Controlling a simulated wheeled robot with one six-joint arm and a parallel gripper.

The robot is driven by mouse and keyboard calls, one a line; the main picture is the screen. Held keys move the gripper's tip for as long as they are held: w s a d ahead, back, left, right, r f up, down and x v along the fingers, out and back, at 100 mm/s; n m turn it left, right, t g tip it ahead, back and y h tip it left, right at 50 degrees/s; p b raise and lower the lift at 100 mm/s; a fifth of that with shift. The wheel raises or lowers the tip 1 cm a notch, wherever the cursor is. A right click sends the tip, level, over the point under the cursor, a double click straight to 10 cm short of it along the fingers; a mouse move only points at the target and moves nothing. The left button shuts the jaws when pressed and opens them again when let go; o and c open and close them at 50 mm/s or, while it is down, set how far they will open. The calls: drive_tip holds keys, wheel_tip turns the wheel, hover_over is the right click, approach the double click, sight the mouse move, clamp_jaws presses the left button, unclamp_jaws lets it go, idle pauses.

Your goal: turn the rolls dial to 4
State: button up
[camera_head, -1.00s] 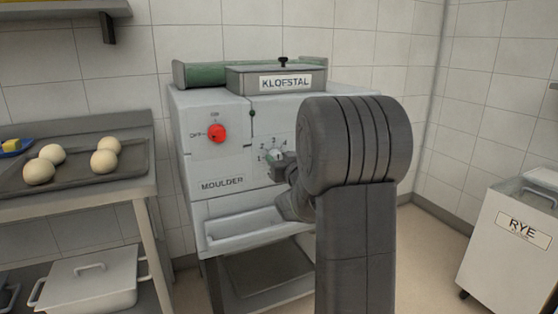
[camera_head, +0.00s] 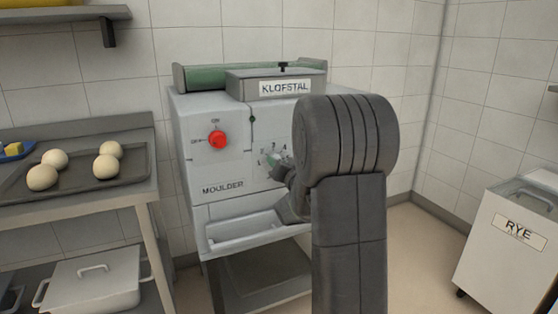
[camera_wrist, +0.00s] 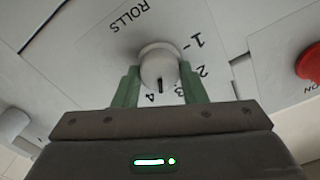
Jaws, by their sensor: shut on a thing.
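The rolls dial is a round pale knob (camera_wrist: 158,58) on the moulder's (camera_head: 222,187) front panel. It lies below the printed word ROLLS in the wrist view, with the numbers 1 to 4 around it. Its short black pointer mark faces down in that view, between 3 and 4 and seemingly nearer 4. My gripper (camera_wrist: 158,70) has its two green fingers shut on the knob, one on each side. In the head view my gripper (camera_head: 272,159) is at the panel, and my arm hides part of the scale and the machine's right side.
A red switch (camera_head: 217,140) sits left of the dial; it also shows in the wrist view (camera_wrist: 310,64). A tray (camera_head: 75,174) of dough balls rests on the left table. A RYE bin (camera_head: 508,254) stands at the right. The moulder's lower trough (camera_head: 243,232) juts out below the panel.

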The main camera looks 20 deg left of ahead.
drive_tip(key=shift+m+p, duration=0.65)
drive_tip(key=shift+m, duration=1.05)
drive_tip(key=o, duration=1)
drive_tip(key=shift+d, duration=0.1)
drive_tip(key=p+v, duration=0.1)
drive_tip(key=v, duration=1.2)
drive_tip(key=shift+s+d, duration=0.2)
drive_tip(key=shift+d, duration=0.1)
drive_tip(key=shift+w+a, duration=0.1)
